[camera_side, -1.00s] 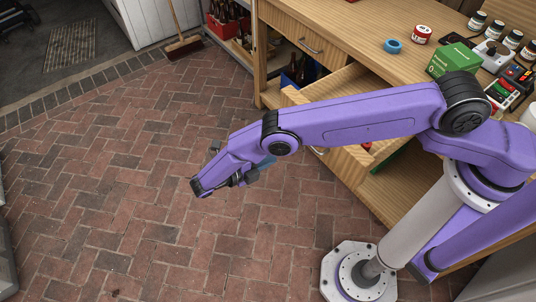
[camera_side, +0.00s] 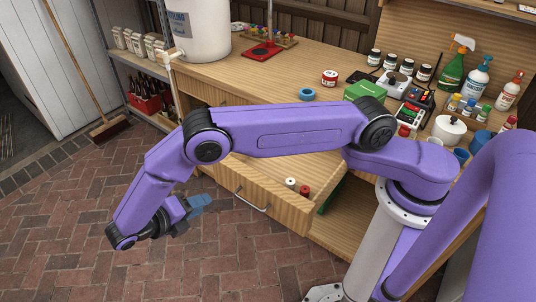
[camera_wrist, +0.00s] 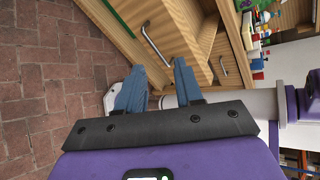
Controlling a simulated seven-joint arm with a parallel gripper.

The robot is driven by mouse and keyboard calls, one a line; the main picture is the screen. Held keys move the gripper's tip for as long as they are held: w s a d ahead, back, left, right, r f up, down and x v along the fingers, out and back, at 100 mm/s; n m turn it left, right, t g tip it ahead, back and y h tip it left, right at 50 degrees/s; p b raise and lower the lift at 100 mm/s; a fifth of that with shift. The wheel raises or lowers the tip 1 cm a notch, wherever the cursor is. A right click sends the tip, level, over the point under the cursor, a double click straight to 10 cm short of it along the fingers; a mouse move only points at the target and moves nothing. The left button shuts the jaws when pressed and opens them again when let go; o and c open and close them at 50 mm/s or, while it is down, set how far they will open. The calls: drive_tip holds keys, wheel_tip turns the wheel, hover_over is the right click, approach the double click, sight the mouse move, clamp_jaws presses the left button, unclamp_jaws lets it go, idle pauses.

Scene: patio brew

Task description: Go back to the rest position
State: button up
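My purple arm stretches left across the front of the wooden workbench (camera_side: 250,70) in the side view. My gripper (camera_side: 203,203) hangs over the brick floor, just left of the open drawer and apart from it. In the wrist view my gripper (camera_wrist: 158,66) has its two blue fingers spread, with a clear gap and nothing between them. The open drawer (camera_side: 270,205) holds a white and a red small item (camera_side: 297,187). Part of the drawer is hidden behind my arm.
The bench top carries a green box (camera_side: 365,91), a blue tape ring (camera_side: 307,94), a red-labelled jar (camera_side: 330,78) and several bottles at the right. A broom (camera_side: 108,128) leans at the left. The brick floor (camera_side: 60,220) at left is clear.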

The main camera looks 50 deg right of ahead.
drive_tip(key=s+d+r+m+y, duration=0.3)
drive_tip(key=s+r+m, duration=0.15)
drive_tip(key=r, duration=0.35)
drive_tip(key=s+d+r+m+y, duration=0.3)
drive_tip(key=s+d+r+m, duration=0.15)
drive_tip(key=r, duration=0.25)
drive_tip(key=s+d+r+m+y, duration=0.2)
drive_tip(key=s+d+m+y, duration=0.1)
drive_tip(key=s+d, duration=0.3)
drive_tip(key=s+d+r+m+y, duration=0.3)
drive_tip(key=s+d+m, duration=0.3)
drive_tip(key=s, duration=0.3)
drive_tip(key=shift+s+d+m+y, duration=0.25)
drive_tip(key=shift+s+m+y, duration=0.05)
drive_tip(key=shift+s, duration=0.1)
